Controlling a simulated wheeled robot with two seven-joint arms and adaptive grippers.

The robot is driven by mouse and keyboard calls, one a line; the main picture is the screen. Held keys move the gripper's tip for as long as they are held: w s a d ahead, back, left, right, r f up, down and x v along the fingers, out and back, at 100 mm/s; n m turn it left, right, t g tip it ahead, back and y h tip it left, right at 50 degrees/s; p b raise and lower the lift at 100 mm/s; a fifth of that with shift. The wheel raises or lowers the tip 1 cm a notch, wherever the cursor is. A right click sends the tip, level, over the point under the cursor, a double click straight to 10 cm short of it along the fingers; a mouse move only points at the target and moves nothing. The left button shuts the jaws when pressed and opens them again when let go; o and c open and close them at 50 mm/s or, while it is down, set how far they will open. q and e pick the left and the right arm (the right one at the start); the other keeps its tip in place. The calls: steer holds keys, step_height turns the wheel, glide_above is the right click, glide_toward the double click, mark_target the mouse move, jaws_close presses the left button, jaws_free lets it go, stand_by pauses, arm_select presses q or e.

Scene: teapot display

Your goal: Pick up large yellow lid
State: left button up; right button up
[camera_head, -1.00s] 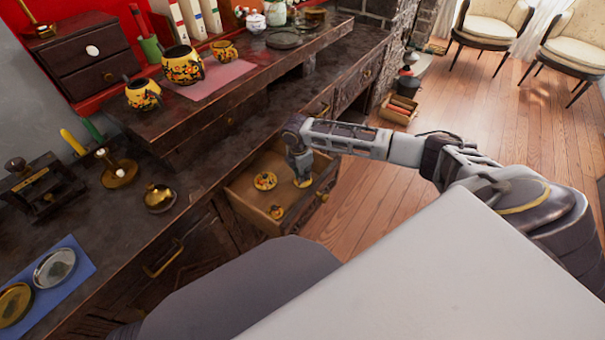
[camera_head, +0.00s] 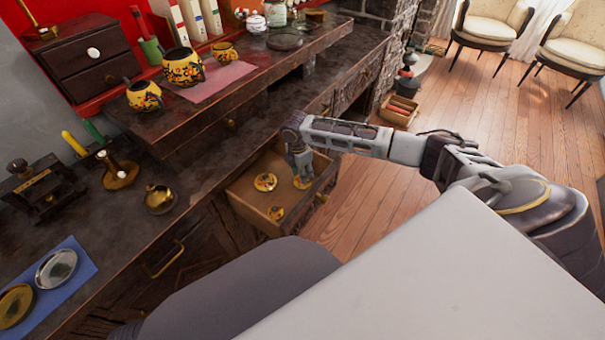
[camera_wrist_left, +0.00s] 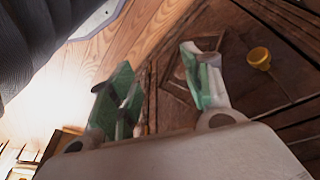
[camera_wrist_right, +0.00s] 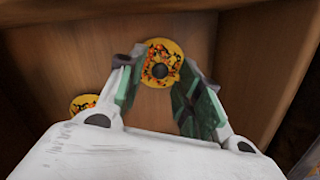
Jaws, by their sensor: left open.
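Three yellow lids with orange flower patterns lie in the open drawer: one at the left back (camera_head: 265,182), a smaller one near the front (camera_head: 275,213), and one partly hidden beneath my right gripper (camera_head: 303,183). My right gripper (camera_wrist_right: 160,78) points down into the drawer. In the right wrist view its fingers are apart, with a round yellow lid with a dark knob (camera_wrist_right: 161,49) between and just beyond the fingertips. Another lid (camera_wrist_right: 82,103) shows partly behind the left finger. My left gripper (camera_wrist_left: 160,85) is open and empty, outside the head view.
The wooden drawer (camera_head: 241,205) has walls close around my right gripper. A brass pot (camera_head: 160,199) stands on the counter. A blue mat (camera_head: 78,272) with metal plates lies at left.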

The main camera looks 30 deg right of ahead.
mark_target(297, 183)
arm_select(q)
steer(key=shift+g+y, duration=0.3)
steer(key=shift+g, duration=0.3)
steer(key=f+p, duration=0.2)
steer(key=f, duration=0.1)
steer(key=s+a+f+p, duration=0.1)
steer(key=f, duration=0.1)
steer(key=shift+f, duration=0.2)
arm_select(e)
step_height(297, 183, up, 10)
steer(key=a, duration=0.1)
steer(key=shift+a+r, duration=0.15)
steer(key=shift+r, duration=0.05)
